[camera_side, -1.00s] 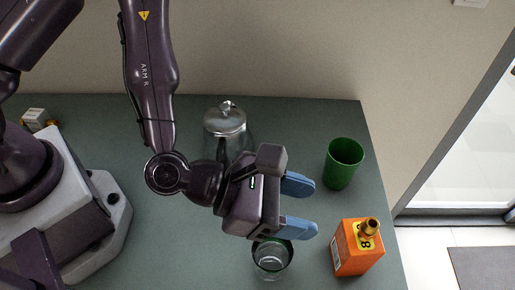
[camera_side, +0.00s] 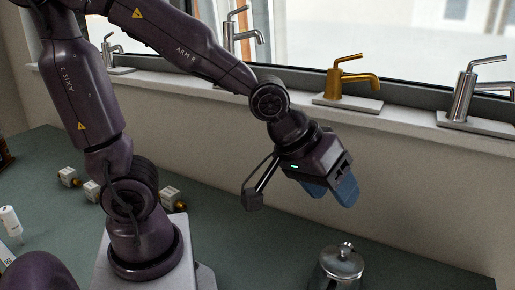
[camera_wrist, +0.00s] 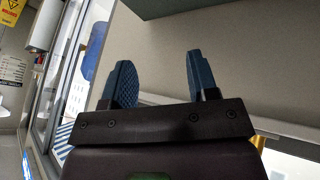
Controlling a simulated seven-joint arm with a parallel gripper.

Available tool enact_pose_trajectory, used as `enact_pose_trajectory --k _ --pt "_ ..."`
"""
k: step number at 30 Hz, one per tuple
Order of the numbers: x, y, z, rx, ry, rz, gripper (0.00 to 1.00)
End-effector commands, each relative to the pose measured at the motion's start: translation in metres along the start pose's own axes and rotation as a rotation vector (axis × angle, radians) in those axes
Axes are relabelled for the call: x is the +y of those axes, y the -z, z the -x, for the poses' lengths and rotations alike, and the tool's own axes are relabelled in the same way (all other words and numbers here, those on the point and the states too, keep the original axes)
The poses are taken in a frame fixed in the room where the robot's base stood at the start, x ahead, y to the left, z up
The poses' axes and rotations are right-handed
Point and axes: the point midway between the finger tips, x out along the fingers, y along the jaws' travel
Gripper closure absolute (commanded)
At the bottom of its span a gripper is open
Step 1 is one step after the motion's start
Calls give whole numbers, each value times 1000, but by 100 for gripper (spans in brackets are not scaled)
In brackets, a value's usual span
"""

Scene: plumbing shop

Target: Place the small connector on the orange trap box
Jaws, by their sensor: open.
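My gripper (camera_side: 338,190) has blue fingers and hangs in the air in front of the wall below the window sill. In the wrist view its two fingers (camera_wrist: 157,70) stand apart with nothing between them, so it is open and empty. The orange trap box is not in either present view. I cannot make out the small connector as a separate thing in the present views.
A silver-lidded jar (camera_side: 341,262) stands at the front of the green counter (camera_side: 255,240). White blocks with brass ends (camera_side: 172,197) sit to the left. A brass faucet (camera_side: 345,82) and several silver ones line the sill (camera_side: 240,103). The counter's middle is clear.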

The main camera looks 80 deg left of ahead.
Motion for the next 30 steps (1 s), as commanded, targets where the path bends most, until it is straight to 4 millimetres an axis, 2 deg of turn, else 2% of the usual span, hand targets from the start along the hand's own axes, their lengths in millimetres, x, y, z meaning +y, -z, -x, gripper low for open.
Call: enact_pose_trajectory --k 1,3,6,9,14,30 --pt "-14 6 24 17 33 -76 46" --pt "-34 6 50 5 76 -180 46" --pt "-58 1 81 -23 111 -298 46" --pt "-73 -7 100 -52 122 -377 46" --pt "-82 -14 112 -79 124 -432 46" --pt "-82 -14 112 -81 125 -436 46"
